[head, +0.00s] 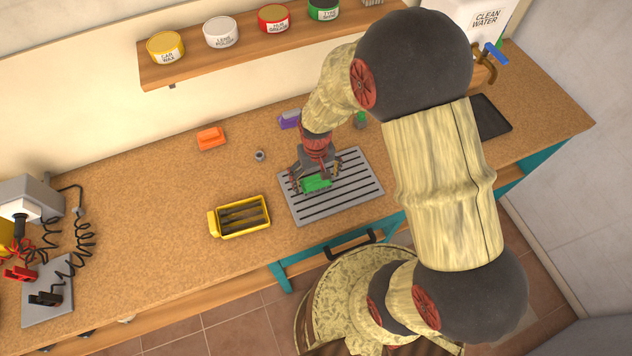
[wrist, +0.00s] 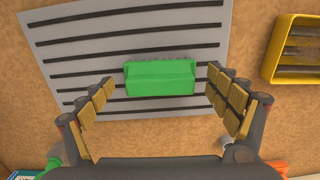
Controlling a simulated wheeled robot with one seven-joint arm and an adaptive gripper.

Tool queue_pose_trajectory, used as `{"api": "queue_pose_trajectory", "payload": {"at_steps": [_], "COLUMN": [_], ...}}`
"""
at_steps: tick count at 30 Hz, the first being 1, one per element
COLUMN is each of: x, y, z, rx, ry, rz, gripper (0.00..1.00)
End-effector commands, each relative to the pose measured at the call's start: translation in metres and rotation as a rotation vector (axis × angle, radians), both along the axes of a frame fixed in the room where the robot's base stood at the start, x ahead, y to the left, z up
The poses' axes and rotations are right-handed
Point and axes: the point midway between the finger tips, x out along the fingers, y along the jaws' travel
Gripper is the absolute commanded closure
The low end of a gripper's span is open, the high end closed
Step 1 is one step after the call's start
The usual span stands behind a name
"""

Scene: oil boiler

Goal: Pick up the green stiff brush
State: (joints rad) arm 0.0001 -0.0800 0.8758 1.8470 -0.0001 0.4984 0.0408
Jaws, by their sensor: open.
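The green stiff brush (head: 316,183) lies on a grey slotted tray (head: 353,182) on the workbench. In the wrist view the brush (wrist: 160,78) is a green block lying across the dark slots of the tray (wrist: 70,20). My gripper (head: 318,176) is over the left part of the tray, at the brush. In the wrist view my gripper (wrist: 158,100) is open, with one padded finger off each end of the brush. The brush is between the finger lines, and no contact shows.
A yellow slotted box (head: 240,232) stands left of the tray. An orange block (head: 211,138), a purple block (head: 290,119) and a small grey part (head: 260,155) lie behind. A black tray (head: 490,117) is at right. A shelf of tins (head: 200,68) hangs above.

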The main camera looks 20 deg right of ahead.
Motion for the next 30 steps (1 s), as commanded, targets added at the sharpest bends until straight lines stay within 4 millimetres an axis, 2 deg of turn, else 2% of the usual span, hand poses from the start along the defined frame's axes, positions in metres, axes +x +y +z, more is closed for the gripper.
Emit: {"api": "queue_pose_trajectory", "payload": {"at_steps": [27, 30], "x": [-0.0031, -0.0038], "y": [-0.0001, 0.0000], "z": [-0.0032, -0.0038], "rx": [0.000, 0.000], "ry": [0.007, 0.008], "rz": [0.000, 0.000], "gripper": [0.66, 0.66]}}
